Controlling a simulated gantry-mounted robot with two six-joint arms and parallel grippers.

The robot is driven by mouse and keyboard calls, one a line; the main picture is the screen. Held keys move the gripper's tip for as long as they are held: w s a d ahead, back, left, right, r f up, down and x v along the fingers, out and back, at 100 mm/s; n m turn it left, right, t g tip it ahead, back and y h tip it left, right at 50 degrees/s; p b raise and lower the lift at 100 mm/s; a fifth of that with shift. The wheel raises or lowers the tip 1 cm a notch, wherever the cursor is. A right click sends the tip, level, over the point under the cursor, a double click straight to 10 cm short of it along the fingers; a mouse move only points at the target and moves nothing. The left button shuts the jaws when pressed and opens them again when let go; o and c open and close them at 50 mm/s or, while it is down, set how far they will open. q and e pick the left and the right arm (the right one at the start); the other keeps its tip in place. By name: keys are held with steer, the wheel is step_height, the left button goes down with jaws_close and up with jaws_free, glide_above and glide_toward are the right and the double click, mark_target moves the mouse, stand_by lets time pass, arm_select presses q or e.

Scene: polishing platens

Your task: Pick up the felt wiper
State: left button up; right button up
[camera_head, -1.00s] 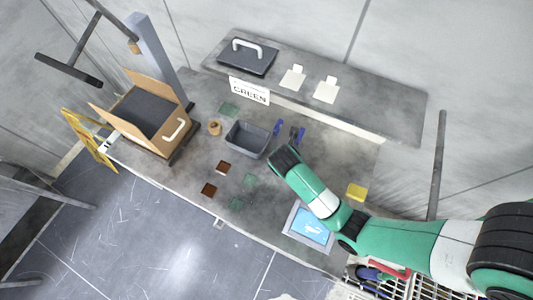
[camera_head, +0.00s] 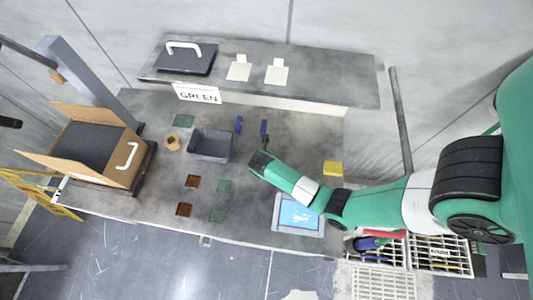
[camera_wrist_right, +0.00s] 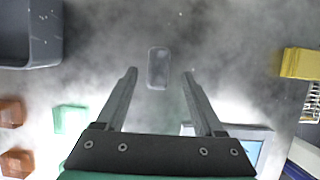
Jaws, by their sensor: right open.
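A small grey rounded rectangular pad (camera_wrist_right: 158,68), which looks like the felt wiper, lies on the grey bench top in the right wrist view. In the head view I cannot make it out near my right gripper. My right gripper (camera_head: 262,153) is over the middle of the bench. In the wrist view its two fingers (camera_wrist_right: 160,74) are open and empty, with the pad between the fingertips in the picture. I cannot tell the height gap. My left gripper is not in view.
A grey bin (camera_head: 228,148) stands left of the gripper, with two blue items (camera_head: 239,124) behind. Brown (camera_head: 193,181) and green squares (camera_head: 223,187) lie front left. A tablet (camera_head: 298,228) lies in front, a yellow block (camera_head: 333,168) right. An open cardboard box (camera_head: 120,172) stands far left.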

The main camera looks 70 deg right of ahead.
steer(key=b+x, duration=0.1)
steer(key=x, duration=0.3)
steer(key=shift+w, duration=0.1)
steer(key=shift+r, duration=0.1)
jaws_close()
